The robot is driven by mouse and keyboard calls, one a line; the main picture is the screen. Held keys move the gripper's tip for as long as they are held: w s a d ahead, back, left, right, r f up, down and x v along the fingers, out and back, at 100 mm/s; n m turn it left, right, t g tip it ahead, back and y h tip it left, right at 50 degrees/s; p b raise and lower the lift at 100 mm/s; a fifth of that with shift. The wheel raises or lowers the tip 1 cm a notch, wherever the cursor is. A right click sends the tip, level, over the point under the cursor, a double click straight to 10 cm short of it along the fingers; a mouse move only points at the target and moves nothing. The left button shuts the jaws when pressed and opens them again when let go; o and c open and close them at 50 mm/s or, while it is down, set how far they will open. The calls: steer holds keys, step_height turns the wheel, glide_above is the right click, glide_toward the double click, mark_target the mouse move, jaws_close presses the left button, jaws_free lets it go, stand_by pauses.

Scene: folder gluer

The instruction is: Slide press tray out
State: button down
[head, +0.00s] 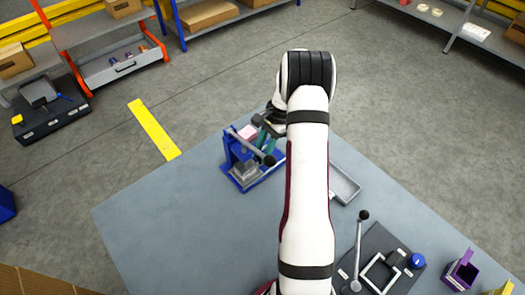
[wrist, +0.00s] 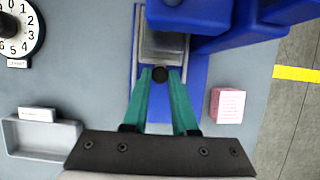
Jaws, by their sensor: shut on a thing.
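The blue press (head: 234,150) stands on the table in the head view, left of my arm. It also shows at the top of the wrist view (wrist: 190,15). The grey metal press tray (wrist: 162,50) lies in the press's blue base in the wrist view, under the blue upper part, which hides some of it. A round black knob (wrist: 160,73) is at its near end. My gripper (wrist: 160,76) has its green fingers shut on this knob. In the head view my gripper (head: 265,130) is at the press, partly hidden by my arm.
A pink block (wrist: 228,106) is right of my fingers. A grey open tray (wrist: 40,138) and a dial (wrist: 18,32) are at the left. The press lever's black knob (head: 269,160) stands out in the head view. The table's left front (head: 180,235) is clear.

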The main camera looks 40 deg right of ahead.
steer(key=d, duration=0.9)
steer(key=c, duration=0.7)
jaws_free()
steer(key=v, duration=1.2)
steer(key=shift+a, duration=0.1)
steer(key=shift+r, duration=0.1)
